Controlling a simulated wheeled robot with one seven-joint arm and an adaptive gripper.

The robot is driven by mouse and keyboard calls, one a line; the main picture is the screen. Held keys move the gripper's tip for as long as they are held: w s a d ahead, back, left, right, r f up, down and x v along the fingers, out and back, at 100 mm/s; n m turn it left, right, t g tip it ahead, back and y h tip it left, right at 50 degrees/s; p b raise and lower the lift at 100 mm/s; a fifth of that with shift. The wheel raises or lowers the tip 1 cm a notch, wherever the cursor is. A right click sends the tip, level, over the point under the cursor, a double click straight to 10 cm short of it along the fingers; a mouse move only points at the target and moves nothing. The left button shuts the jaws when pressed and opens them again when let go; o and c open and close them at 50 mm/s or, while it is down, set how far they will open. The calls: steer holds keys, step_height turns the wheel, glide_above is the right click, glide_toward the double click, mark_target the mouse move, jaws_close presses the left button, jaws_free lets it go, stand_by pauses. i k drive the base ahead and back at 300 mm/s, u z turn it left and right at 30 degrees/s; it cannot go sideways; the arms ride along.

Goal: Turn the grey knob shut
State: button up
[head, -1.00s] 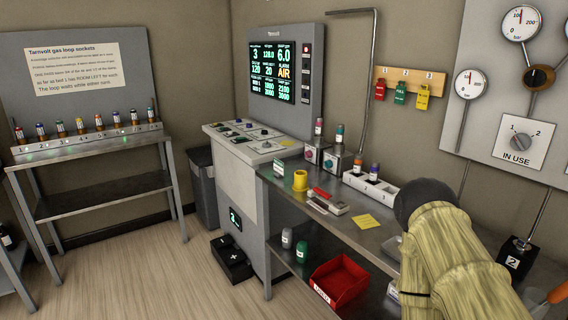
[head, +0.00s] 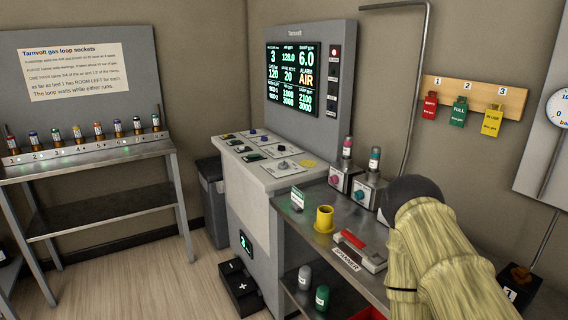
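The sloped top of the grey console (head: 240,160) carries several white plates with small knobs. One knob (head: 283,164) on the nearest plate looks grey; at this size I cannot tell its setting, or whether it is the task's knob. Other knobs there look dark or blue. Two boxes on the bench bear a pink knob (head: 360,194) and a teal knob (head: 361,183). My arm, in a yellowish sleeve with a dark rounded end, covers the lower right. My gripper's fingers do not show.
Coloured tags (head: 460,112) hang on the wall. A bin (head: 212,200) stands left of the console.

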mark_target(282, 165)
steer(key=u, duration=0.3)
steer(key=k, duration=0.4)
steer(key=u, duration=1.65)
steer(key=i, duration=1.05)
steer(key=z, duration=0.85)
steer(key=i, duration=0.85)
steer(key=z, duration=0.85)
